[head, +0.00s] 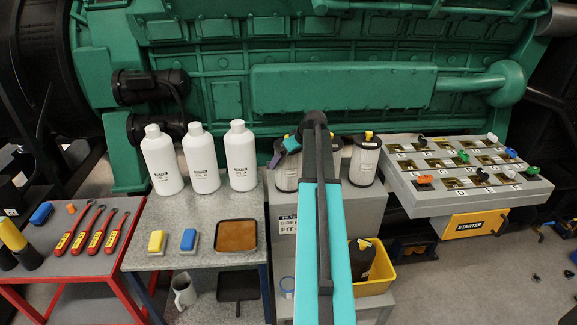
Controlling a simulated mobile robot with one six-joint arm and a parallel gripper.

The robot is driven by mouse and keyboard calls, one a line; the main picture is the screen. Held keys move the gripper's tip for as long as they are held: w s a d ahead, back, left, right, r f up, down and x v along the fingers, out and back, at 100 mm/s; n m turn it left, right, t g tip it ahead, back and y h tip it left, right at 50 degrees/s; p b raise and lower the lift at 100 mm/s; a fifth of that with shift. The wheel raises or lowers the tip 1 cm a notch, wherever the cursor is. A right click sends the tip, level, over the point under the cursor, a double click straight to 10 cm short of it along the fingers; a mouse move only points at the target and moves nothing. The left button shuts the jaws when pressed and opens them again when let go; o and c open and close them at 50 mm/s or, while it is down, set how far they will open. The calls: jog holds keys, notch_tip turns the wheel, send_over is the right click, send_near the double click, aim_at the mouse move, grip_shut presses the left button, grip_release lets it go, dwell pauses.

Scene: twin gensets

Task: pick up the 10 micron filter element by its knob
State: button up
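Pale cylindrical filter elements stand on a grey stand (365,205) in the middle of the head view. The right element (365,163) is upright and has a yellow knob (369,136) on its dark top. The left element (286,178) stands partly behind my arm, its top largely covered by my wrist parts. Part of another dark-topped element (337,143) shows just right of my arm. Their micron labels are too small to read. My gripper (284,149) seems to be over the left element's top; its fingers are not clear, nor whether it touches or holds anything.
Three white bottles (201,160) stand left of the elements on a grey table (150,235). A grey panel (465,200) with coloured knobs is at right. A yellow bin (380,280) holding a dark cylinder is below. The green genset (330,88) closes off the back.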

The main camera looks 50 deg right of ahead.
dwell(0.4)
jog(key=c, duration=1.3)
